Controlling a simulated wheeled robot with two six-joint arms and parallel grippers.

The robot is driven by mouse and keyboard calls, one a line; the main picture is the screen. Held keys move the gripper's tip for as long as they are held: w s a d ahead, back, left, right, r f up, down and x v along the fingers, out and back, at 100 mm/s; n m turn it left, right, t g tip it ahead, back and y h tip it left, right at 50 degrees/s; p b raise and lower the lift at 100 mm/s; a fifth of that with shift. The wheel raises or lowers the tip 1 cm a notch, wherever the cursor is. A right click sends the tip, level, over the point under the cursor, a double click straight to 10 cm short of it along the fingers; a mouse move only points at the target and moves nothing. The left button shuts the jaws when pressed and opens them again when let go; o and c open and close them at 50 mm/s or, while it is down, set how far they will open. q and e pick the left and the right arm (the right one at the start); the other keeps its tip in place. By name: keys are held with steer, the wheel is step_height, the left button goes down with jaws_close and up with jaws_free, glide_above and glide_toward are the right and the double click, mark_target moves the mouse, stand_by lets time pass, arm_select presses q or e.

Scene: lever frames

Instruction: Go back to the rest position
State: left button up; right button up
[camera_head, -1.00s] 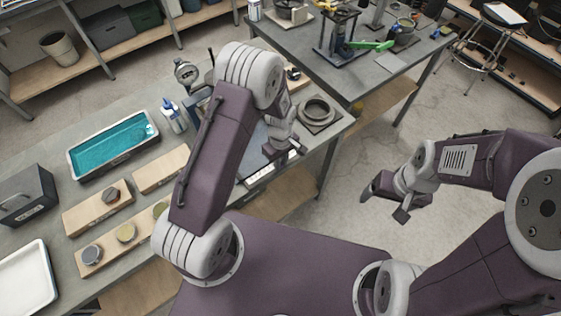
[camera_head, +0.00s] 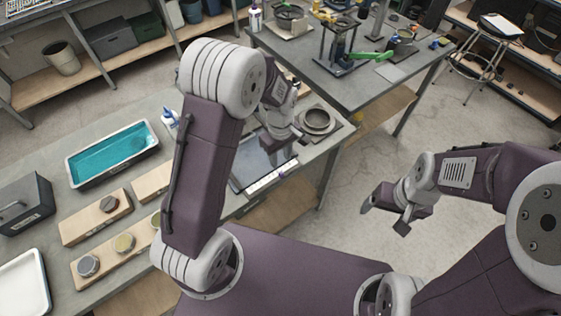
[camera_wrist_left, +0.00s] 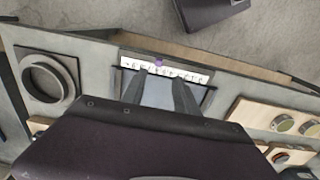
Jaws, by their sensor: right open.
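My left gripper (camera_head: 284,157) is above the bench, near a grey panel with a white labelled strip (camera_head: 266,181). In the left wrist view its two dark fingers (camera_wrist_left: 158,88) stand apart with nothing between them, and the strip (camera_wrist_left: 165,68) shows beyond their tips. In the head view my own left arm hides part of the bench. My right gripper (camera_head: 385,215) is open and empty, over bare floor on the right.
The bench holds a teal-filled basin (camera_head: 70,167), wooden blocks with round knobs (camera_head: 96,217), a dark box (camera_head: 28,205), a white tray (camera_head: 22,285) and a grey ring (camera_head: 317,122). A second table (camera_head: 330,85) stands behind.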

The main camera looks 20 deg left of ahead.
stand_by(0.4)
arm_select(q)
steer(key=s+a+r+t, duration=0.1)
steer(key=s+a+r, duration=0.15)
steer(key=r, duration=0.35)
steer(key=s+a+m, duration=0.2)
steer(key=s+m, duration=0.8)
steer(key=shift+s+a+f, duration=0.25)
steer(key=shift+w, duration=0.15)
